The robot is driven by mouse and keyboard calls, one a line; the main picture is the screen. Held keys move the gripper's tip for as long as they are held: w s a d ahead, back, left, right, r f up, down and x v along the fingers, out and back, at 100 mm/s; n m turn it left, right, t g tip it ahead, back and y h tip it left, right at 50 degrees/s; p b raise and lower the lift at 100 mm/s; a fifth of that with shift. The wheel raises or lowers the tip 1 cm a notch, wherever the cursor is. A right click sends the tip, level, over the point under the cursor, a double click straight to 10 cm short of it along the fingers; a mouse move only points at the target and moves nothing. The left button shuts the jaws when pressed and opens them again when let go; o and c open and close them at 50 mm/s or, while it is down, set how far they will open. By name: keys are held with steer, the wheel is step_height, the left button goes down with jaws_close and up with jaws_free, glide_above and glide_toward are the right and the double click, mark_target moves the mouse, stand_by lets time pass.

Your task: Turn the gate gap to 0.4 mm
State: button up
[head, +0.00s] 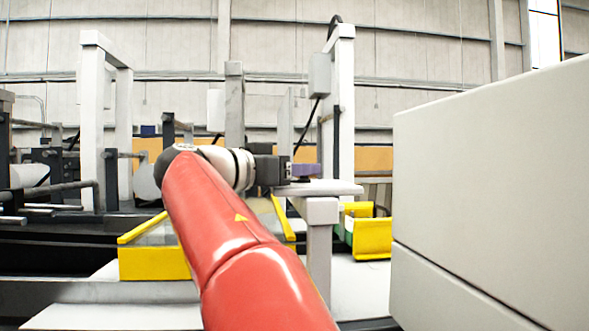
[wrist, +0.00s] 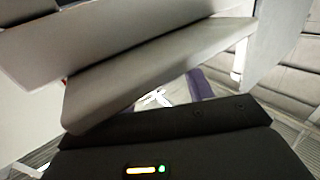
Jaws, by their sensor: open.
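My gripper (head: 308,170) is at the middle of the head view, with a dark body and purple fingers pointing right. It is open, and I see nothing between its fingers. It is just above a pale flat ledge (head: 335,188) on a grey post; I cannot tell whether they touch. In the wrist view one purple finger (wrist: 200,84) shows beyond the dark gripper body, close to a long pale beam (wrist: 150,75). I cannot make out the gate gap knob or any scale in either view. My red arm hides part of the machine.
A large pale cabinet (head: 490,190) fills the right side. A yellow bin (head: 372,236) stands behind the post. Yellow-edged machine parts (head: 153,263) lie left of my arm. White upright frames (head: 92,120) and dark rods stand at left; another white upright (head: 344,100) rises behind my gripper.

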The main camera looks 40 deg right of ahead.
steer(key=shift+c, duration=0.3)
steer(key=c, duration=0.9)
steer(key=shift+s+f+b, duration=0.1)
steer(key=shift+b, duration=0.2)
